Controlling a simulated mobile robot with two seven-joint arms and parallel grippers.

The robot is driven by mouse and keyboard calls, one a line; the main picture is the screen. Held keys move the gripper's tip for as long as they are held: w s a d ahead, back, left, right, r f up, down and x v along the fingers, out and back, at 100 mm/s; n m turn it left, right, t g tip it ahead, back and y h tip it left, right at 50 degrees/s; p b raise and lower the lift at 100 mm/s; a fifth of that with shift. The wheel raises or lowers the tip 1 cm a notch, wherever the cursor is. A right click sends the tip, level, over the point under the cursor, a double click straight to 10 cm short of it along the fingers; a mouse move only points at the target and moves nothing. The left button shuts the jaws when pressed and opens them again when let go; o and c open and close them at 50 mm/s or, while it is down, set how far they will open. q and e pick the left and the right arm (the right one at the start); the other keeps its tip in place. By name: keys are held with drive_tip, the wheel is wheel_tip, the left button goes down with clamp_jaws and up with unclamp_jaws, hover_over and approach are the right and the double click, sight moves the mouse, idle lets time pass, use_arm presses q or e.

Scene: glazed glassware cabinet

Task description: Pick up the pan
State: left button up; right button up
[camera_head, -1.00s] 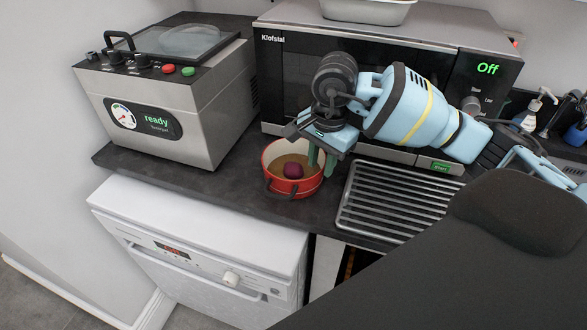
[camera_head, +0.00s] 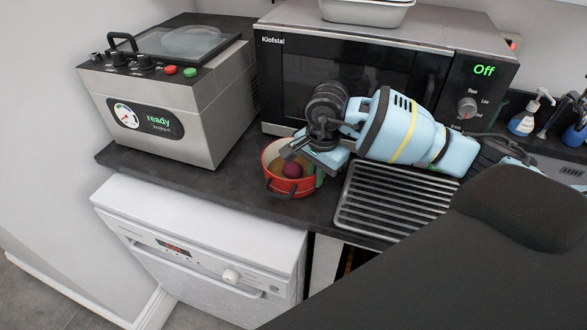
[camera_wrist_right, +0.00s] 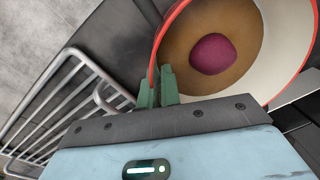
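The pan (camera_head: 281,187) is red with a pale inside, a brownish bottom and a dark side handle. It stands on the dark counter in front of the microwave. A round purple item (camera_head: 292,170) lies in it. In the right wrist view the pan (camera_wrist_right: 284,58) fills the upper right. My right gripper (camera_head: 317,178) reaches down at the pan's right side. In the wrist view its green fingers (camera_wrist_right: 157,88) are close together with the red rim between them, one inside and one outside. My gripper body hides part of the pan's back edge. My left gripper is not in view.
A wire rack (camera_head: 390,203) lies just right of the pan. The microwave (camera_head: 300,75) stands close behind, and a steel appliance (camera_head: 175,110) is to the left. A white dishwasher (camera_head: 205,250) is below the counter edge. Counter is free left of the pan.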

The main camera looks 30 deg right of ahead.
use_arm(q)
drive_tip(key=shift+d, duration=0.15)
use_arm(e)
drive_tip(key=shift+r, duration=0.1)
clamp_jaws()
drive_tip(key=shift+r, duration=0.1)
